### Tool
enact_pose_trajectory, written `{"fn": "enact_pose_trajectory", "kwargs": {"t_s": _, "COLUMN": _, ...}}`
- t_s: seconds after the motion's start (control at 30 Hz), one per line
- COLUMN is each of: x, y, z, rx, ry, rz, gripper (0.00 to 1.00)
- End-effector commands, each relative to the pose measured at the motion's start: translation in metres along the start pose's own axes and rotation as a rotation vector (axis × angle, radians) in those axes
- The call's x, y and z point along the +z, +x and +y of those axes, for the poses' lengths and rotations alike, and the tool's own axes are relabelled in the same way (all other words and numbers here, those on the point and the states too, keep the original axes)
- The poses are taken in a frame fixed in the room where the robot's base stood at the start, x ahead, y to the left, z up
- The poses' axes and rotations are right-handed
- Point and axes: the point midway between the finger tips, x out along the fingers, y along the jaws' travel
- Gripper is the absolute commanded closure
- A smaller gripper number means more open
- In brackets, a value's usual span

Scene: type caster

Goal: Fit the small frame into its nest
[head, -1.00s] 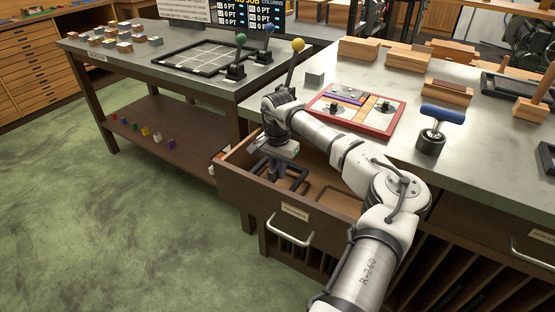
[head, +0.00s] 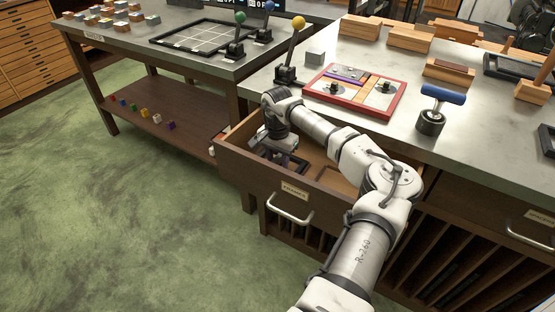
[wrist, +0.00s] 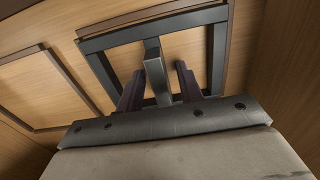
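The small frame is a dark grey rectangular frame (wrist: 219,62) with a raised bar (wrist: 153,55) across its middle. It fills the upper middle of the wrist view, inside the open drawer (head: 335,206). My gripper (wrist: 159,70) has one finger on each side of the bar, with visible gaps, so it looks open around it. In the head view my gripper (head: 284,163) is low in the drawer's left part and hides most of the frame. A thin wooden border runs beyond the frame; I cannot tell whether the frame is seated within it.
An empty wooden-edged outline (wrist: 45,90) lies beside the frame in the drawer. The drawer walls stand close around my gripper. Above are the counter with a red-edged tray (head: 390,110), a blue-handled tool (head: 432,120) and a yellow-knobbed lever (head: 292,55).

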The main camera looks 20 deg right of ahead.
Motion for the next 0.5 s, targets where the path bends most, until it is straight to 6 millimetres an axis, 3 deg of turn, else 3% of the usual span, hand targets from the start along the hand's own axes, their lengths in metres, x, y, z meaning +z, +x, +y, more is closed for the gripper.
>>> {"fn": "enact_pose_trajectory", "kwargs": {"t_s": 0.33, "x": -0.001, "y": -0.006, "z": 0.0, "rx": 0.0, "ry": 0.0, "rz": 0.002, "gripper": 0.64}}
{"fn": "enact_pose_trajectory", "kwargs": {"t_s": 0.5, "x": -0.001, "y": -0.035, "z": 0.0, "rx": -0.001, "ry": 0.0, "rz": 0.006, "gripper": 0.64}}
